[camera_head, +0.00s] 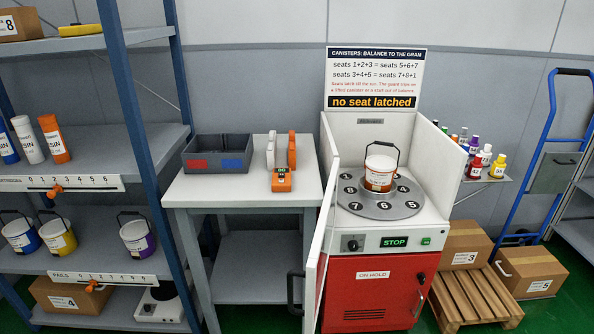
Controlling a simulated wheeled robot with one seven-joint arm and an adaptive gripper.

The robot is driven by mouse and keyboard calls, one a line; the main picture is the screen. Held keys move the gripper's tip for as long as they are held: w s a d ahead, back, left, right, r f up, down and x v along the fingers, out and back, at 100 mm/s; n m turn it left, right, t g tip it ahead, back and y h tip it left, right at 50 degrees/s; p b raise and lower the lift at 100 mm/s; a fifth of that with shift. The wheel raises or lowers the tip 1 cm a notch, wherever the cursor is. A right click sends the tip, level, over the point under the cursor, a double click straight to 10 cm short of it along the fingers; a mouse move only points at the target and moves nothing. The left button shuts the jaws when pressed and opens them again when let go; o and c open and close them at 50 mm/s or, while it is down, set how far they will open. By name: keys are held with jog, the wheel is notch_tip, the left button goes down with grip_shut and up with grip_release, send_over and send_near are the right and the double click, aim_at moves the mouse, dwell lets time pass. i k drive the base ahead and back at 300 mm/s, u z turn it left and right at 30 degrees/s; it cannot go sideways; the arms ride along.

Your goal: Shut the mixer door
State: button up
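The mixer (369,290) has a red lower cabinet and a white upper housing, open at the front and top. Its white door (319,235) stands open at the left side, swung out toward me and seen nearly edge-on. A black door handle (295,292) sticks out to the left near the door's lower end. Inside, a grey turntable (372,208) with numbered seats bears an orange-and-white pail (379,175) with its wire handle up. The panel shows a green "STOP" display (394,242), and a sign above reads "no seat latched". My gripper is not in view.
A grey table (225,190) left of the mixer bears a dark bin (217,154) and an orange device (282,180). A blue-framed shelf (140,120) with pails stands further left. Cartons (466,241), a wooden pallet (470,297) and a blue hand truck (545,150) stand right.

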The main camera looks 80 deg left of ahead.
aim_at(314, 273)
jog(key=k, duration=0.9)
jog(key=u, duration=1.85)
jog(key=i, duration=1)
jog(key=z, duration=0.15)
jog(key=k, duration=1.15)
jog(key=i, duration=0.35)
jog(key=z, duration=0.05)
